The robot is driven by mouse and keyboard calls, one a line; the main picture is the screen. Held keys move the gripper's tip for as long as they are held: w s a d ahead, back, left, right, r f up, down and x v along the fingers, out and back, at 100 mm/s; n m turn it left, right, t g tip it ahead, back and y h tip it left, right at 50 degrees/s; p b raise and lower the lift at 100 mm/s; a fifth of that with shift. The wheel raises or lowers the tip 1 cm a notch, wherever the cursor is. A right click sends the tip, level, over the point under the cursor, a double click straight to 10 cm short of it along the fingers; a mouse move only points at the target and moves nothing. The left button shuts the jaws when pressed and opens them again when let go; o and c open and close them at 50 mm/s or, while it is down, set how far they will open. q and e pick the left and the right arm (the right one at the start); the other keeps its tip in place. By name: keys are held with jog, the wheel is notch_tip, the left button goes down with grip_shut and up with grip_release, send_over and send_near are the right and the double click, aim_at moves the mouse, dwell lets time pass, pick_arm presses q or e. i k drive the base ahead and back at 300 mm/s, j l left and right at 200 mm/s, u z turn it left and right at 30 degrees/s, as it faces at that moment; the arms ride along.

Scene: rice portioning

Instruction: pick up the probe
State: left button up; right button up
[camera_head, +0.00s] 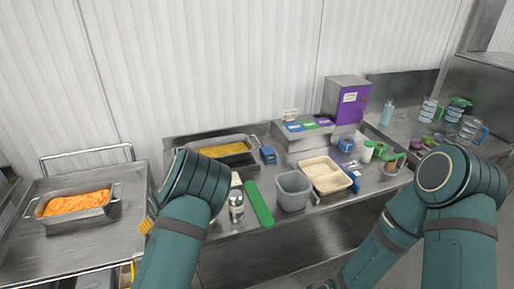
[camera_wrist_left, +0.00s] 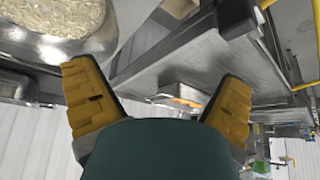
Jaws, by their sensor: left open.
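I cannot make out the probe for certain. A small blue device (camera_head: 268,155) stands beside the pan of yellow food in the head view, and I cannot tell whether it is the probe. My left gripper is mostly hidden behind my arm, with a yellow finger (camera_head: 148,222) showing near the gap between the left cart and the counter. In the left wrist view my left gripper (camera_wrist_left: 160,108) is open, its two yellow fingers wide apart with nothing held between them. My right arm enters at the right; its gripper is out of frame.
A pan of orange food (camera_head: 76,206) sits on the left metal cart (camera_head: 40,250). Jugs (camera_head: 468,129) stand at right.

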aim_at(269, 155)
jog(key=i+l+z, duration=0.5)
jog(key=i, duration=0.3)
jog(key=i+j+z, duration=0.35)
jog(key=z, duration=0.15)
jog(key=k+j, duration=0.15)
